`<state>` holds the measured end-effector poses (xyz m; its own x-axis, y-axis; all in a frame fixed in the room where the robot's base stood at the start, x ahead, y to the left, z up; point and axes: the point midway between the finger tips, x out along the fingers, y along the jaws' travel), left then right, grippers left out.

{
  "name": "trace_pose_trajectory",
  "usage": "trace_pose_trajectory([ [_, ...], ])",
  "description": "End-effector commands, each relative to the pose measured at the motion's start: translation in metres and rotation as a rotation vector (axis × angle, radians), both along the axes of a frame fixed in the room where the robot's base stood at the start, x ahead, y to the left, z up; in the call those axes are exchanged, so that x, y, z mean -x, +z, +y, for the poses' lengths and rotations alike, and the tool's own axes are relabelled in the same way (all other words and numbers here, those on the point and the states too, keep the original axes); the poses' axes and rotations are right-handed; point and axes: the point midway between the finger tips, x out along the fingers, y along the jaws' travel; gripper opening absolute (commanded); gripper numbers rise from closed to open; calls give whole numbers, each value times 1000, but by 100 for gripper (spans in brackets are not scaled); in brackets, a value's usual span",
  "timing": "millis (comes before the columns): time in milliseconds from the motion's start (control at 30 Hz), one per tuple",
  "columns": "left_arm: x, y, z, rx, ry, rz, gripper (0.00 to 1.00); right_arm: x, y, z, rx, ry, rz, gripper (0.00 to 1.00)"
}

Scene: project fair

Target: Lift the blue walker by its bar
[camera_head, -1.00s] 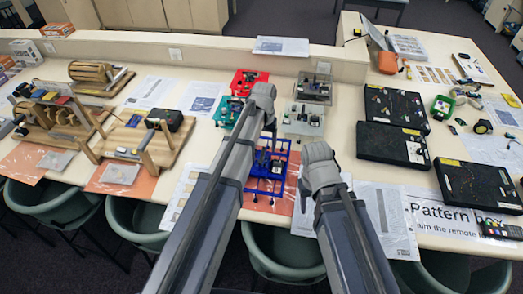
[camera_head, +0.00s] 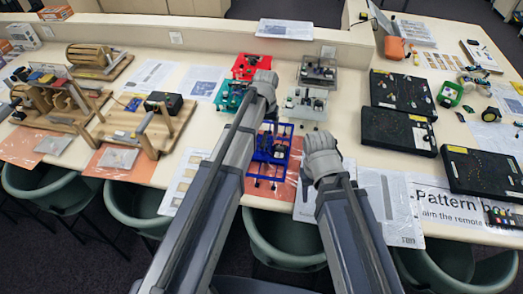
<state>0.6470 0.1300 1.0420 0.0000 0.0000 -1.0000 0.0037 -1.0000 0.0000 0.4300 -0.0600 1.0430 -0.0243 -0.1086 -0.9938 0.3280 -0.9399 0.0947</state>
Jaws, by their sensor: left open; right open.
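The blue walker (camera_head: 268,155) stands on an orange sheet near the table's front edge, between my two arms. It is a blue frame with dark parts inside and dark legs or feet below. The walker's left edge is partly hidden by my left arm.
A red model (camera_head: 250,66), a teal model (camera_head: 230,97), a clear-white model (camera_head: 305,103) and a grey model (camera_head: 317,72) stand behind the walker. Black boards (camera_head: 397,130) lie to the right. Wooden machines (camera_head: 143,125) stand to the left. Green chairs (camera_head: 285,240) line the front edge.

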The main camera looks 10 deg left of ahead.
Motion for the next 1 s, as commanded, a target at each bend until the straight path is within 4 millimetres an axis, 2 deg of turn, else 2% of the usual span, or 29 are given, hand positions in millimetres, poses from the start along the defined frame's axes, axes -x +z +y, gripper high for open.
trace_pose_trajectory([
  [33,1,-12,0,0,0,0,75,0,-12,0,0,1,0,50],
  [233,3,-37,0,0,0,0,75,0,-37,0,0,0,0,50],
  [333,2,-42,0,0,0,0,75,0,-42,0,0,-1,0,50],
  [567,2,-40,0,0,0,0,75,0,-40,0,0,-1,0,50],
  [1000,2,-40,0,0,0,0,27,0,-40,0,0,-1,0,50],
])
